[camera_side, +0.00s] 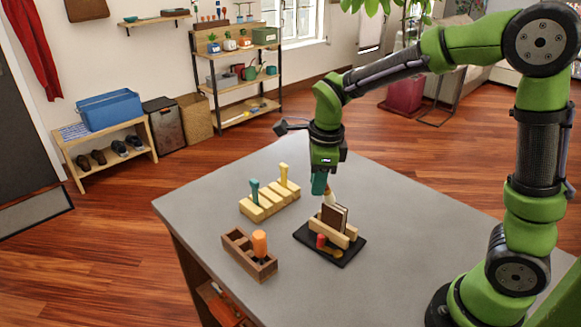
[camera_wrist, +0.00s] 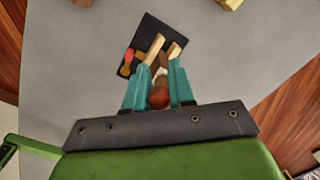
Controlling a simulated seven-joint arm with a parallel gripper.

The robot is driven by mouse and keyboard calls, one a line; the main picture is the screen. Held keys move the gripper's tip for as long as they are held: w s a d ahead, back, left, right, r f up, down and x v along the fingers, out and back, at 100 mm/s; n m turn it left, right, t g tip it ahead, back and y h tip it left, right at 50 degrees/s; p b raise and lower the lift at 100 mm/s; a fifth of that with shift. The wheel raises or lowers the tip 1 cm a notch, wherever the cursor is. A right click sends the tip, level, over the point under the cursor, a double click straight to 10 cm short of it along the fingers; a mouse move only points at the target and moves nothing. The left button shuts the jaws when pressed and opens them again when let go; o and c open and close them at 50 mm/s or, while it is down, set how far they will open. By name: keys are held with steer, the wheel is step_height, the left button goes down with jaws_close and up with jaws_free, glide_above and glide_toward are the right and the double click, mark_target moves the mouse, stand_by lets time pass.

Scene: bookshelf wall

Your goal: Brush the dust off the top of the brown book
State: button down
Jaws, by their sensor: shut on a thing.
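The brown book (camera_side: 334,216) stands upright in a light wooden holder (camera_side: 337,233) on a black tray (camera_side: 352,256). My gripper (camera_side: 322,190) is above and just behind the book, with its teal fingers pointing down. In the wrist view, my gripper (camera_wrist: 160,76) is shut on a rounded brown-orange handle (camera_wrist: 159,95), apparently the brush. A pale part of it (camera_side: 329,198) shows below the fingers in the side view, close to the book's top. I cannot tell whether it touches the book. Dust is too small to make out.
A red object (camera_side: 321,241) and a yellowish one lie at the tray's front. A pale slotted block (camera_side: 268,204) holds teal and yellow handled tools. A brown wooden box (camera_side: 248,259) holds an orange-handled tool (camera_side: 260,243). The grey table (camera_side: 210,206) is otherwise clear.

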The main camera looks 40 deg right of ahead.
steer(key=shift+w+a, duration=0.15)
steer(key=shift+w, duration=0.35)
stand_by(2.6)
steer(key=shift+r, duration=3)
steer(key=shift+r, duration=1.5)
